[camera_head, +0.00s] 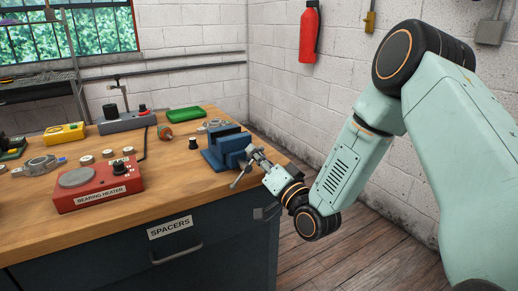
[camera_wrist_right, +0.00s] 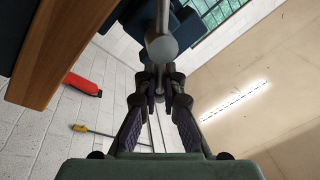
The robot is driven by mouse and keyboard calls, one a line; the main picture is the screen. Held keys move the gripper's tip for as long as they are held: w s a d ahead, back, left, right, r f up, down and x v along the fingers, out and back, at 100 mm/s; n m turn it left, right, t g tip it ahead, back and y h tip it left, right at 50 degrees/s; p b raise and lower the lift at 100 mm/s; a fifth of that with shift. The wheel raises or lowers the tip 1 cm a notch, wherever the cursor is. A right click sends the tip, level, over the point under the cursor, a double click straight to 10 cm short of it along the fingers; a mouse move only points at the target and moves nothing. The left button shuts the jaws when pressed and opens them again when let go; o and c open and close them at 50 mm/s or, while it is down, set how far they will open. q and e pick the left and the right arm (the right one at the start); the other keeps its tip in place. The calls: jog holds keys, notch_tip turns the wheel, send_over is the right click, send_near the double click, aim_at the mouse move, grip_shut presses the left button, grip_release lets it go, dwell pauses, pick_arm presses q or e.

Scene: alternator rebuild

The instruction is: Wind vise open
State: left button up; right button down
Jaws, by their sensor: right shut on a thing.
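The blue vise (camera_head: 222,156) sits at the right corner of the wooden bench. Its grey metal handle (camera_head: 239,179) sticks out toward the front, slanting down. My right gripper (camera_head: 262,163) is at the outer side of the vise and is shut on the handle. In the right wrist view, the fingers (camera_wrist_right: 160,88) are close together just beyond the rounded end of the handle (camera_wrist_right: 162,47), and the dark blue vise body (camera_wrist_right: 182,22) shows above. The exact contact is small and partly hidden. My left gripper is not in view.
On the bench (camera_head: 190,183) are a red bearing heater (camera_head: 98,189), a small black knob-like part (camera_head: 193,143), a green tray (camera_head: 185,115) and a grey press-like device (camera_head: 125,121). A drawer marked SPACERS (camera_head: 170,228) is below. Floor is open to the right.

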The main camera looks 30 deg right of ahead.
jog(key=n+p, duration=0.1)
jog(key=n, duration=0.1)
jog(key=a+r+n+y+p, duration=0.1)
jog(key=n+p, duration=0.1)
jog(key=shift+r+n, duration=0.1)
jog(key=shift+n, duration=0.2)
jog(key=n+p, duration=0.1)
jog(key=n, duration=0.1)
jog(key=a+n+g+y+p, duration=0.1)
jog(key=n+p, duration=0.1)
jog(key=shift+a+r, duration=0.15)
jog(key=n+p, duration=0.1)
jog(key=a+n+p, duration=0.1)
jog(key=n, duration=0.1)
jog(key=shift+g+y, duration=0.3)
jog(key=shift+g, duration=0.1)
jog(key=shift+a+f+n+g+p, duration=0.2)
jog(key=shift+n+p, duration=0.25)
jog(key=shift+n, duration=0.3)
jog(key=shift+a+f+n+g+p, duration=0.1)
jog(key=shift+a+n+p, duration=0.15)
jog(key=shift+n+p, duration=0.35)
jog(key=shift+n, duration=0.35)
jog(key=c, duration=1.8)
grip_release()
jog(key=shift+o, duration=0.2)
